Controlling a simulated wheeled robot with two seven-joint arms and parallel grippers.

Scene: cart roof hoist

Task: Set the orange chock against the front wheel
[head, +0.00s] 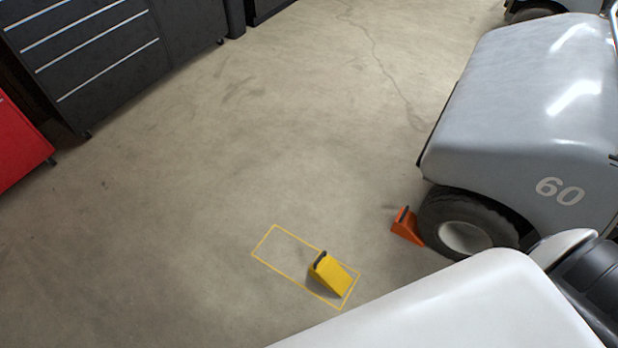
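The orange chock (405,227) stands on the floor at the left side of the front wheel (432,222) of the grey cart (500,120). Its low end points toward the tyre and appears to meet it; whether they truly touch is hard to tell from this angle. A dark handle piece shows at its top. Neither of my grippers is in view. White and black parts at the bottom right look like my own arm, with its gripper out of sight.
A yellow chock (331,275) stands inside the right part of a yellow floor outline (268,238); the left part is empty. Dark drawer cabinets (90,50) and a red cabinet (20,145) stand at the upper left. The middle floor is clear.

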